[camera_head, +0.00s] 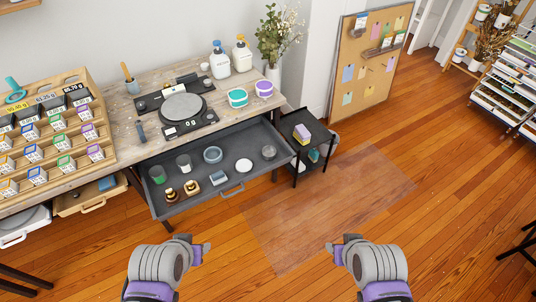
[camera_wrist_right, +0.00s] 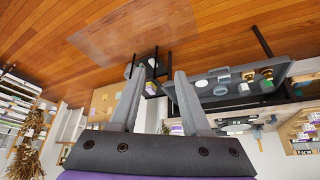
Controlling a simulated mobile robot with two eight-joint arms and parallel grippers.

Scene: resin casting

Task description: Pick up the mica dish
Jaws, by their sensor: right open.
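An open grey drawer (camera_head: 222,194) under the workbench holds several small vessels. Among them are a round blue-grey dish (camera_head: 212,155), a white disc (camera_head: 244,165), a grey cup (camera_head: 268,153), a green cup (camera_head: 158,174) and two gold-and-dark items (camera_head: 191,187). I cannot tell for sure which is the mica dish. My left gripper (camera_head: 207,248) is in front of the drawer, touching nothing; its jaw opening is unclear. My right gripper (camera_head: 329,248) is right of the drawer, over the floor. In the right wrist view (camera_wrist_right: 159,70) its fingers are apart and empty.
The bench carries a black scale (camera_head: 182,110), white and purple tubs (camera_head: 264,89), pump bottles (camera_head: 242,54) and a rack of small boxes (camera_head: 50,140). A small black shelf unit (camera_head: 306,130) stands right of the drawer. The floor in front is clear.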

